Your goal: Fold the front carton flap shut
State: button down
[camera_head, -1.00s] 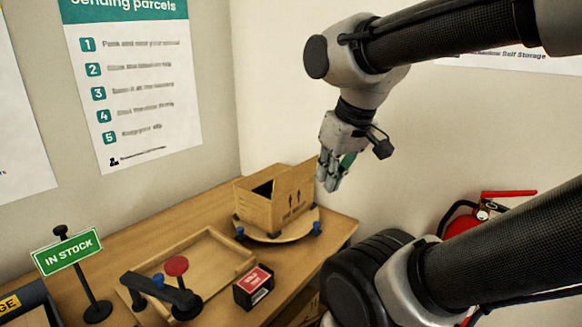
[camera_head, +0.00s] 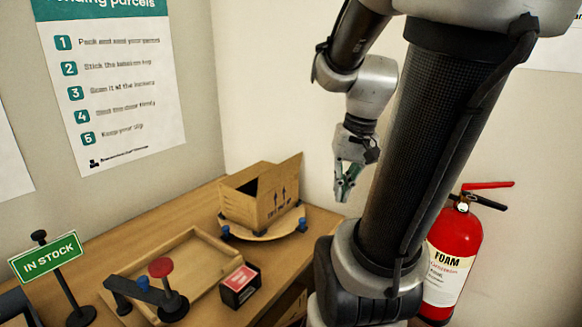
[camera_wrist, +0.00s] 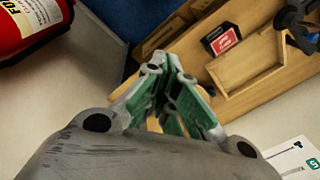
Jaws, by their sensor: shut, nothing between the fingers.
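The brown cardboard carton (camera_head: 248,207) stands on a round wooden turntable (camera_head: 262,235) on the bench in the head view. Its top is at least partly open, showing a dark inside. A tall panel with printed arrows rises on its right side, its upper part (camera_head: 289,173) standing up like a raised flap. My gripper (camera_head: 345,188) is shut and empty, fingers pointing down, in the air to the right of the carton and apart from it. Its green-padded fingers also show in the wrist view (camera_wrist: 172,78). I cannot make out the carton there.
A wooden tray (camera_head: 213,250), a red-and-black box (camera_head: 240,287) and a red-knobbed black lever (camera_head: 161,268) are left of and nearer than the turntable. Blue knobs (camera_head: 302,225) edge the turntable. An IN STOCK sign (camera_head: 46,256) stands left. A fire extinguisher (camera_head: 455,255) is at right.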

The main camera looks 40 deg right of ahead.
jog(key=w+d+f+m+y, duration=0.2)
jog(key=d+f+m, duration=0.1)
jog(key=m, duration=0.4)
jog(key=m+t, duration=0.9)
jog(key=m, duration=0.9)
send_near(282, 171)
notch_tip(282, 171, down, 3)
jog(key=w, duration=0.2)
jog(key=shift+w+a+r+y, duration=0.15)
jog(key=shift+w+a+y, duration=0.05)
jog(key=shift+w, duration=0.2)
jog(key=shift+w+a+r+y, duration=0.1)
jog(key=shift+w+a+y, duration=0.1)
jog(key=shift+w, duration=0.25)
